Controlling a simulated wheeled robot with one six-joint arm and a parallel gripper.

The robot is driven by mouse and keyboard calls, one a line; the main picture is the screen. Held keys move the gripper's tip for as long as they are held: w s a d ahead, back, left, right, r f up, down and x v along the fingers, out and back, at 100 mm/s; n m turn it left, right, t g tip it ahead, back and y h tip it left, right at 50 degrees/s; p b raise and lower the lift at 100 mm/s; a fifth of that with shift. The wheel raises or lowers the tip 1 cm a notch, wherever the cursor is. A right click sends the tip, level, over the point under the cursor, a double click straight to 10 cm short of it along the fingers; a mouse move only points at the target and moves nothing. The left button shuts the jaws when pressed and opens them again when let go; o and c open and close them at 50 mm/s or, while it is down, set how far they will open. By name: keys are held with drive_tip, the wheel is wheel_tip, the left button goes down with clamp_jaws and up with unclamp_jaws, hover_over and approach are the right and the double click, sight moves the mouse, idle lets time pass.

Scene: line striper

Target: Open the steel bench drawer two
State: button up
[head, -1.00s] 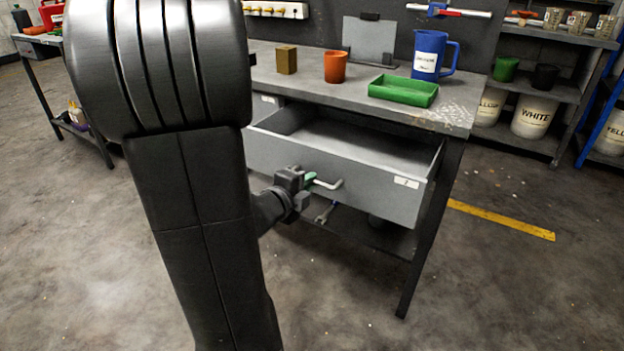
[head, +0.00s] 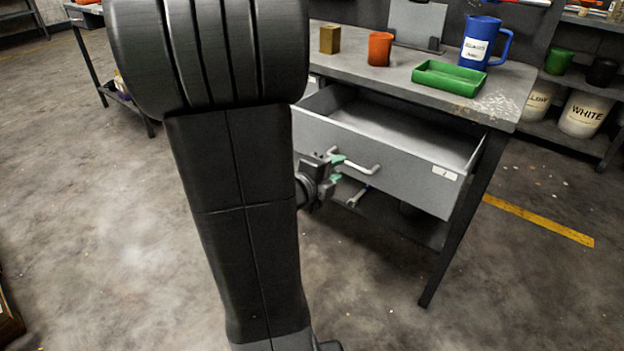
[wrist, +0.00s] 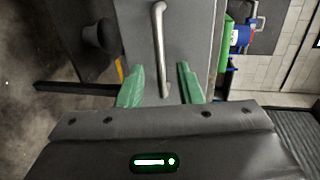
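The steel bench drawer two (head: 400,178) is a grey drawer with a small label at its right front; it stands pulled out from under the bench top, its inside visible and looking empty. Its bent metal handle (head: 362,169) is on the front face. My gripper (head: 338,168), with green fingertips, is at the handle's left part. In the wrist view the fingertips (wrist: 160,84) are spread apart, with the handle (wrist: 158,45) running ahead and between them, touching neither. My arm hides the drawer's left end in the head view.
The bench top (head: 400,75) holds a brown block (head: 330,39), an orange cup (head: 380,49), a green tray (head: 449,78) and a blue jug (head: 480,45). A bench leg (head: 462,220) stands at right. A wrench lies on the lower shelf. The floor in front is clear.

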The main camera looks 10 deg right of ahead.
sight(346, 164)
drive_tip(key=p+v, duration=0.1)
drive_tip(key=v, duration=0.8)
drive_tip(key=shift+s+a+p, duration=0.25)
drive_tip(key=shift+s+p, duration=0.1)
drive_tip(key=shift+p, duration=0.05)
drive_tip(key=shift+w+d, duration=0.1)
drive_tip(key=b+x, duration=0.3)
drive_tip(key=x, duration=1)
drive_tip(key=shift+w+d, duration=0.2)
drive_tip(key=shift+w, duration=0.1)
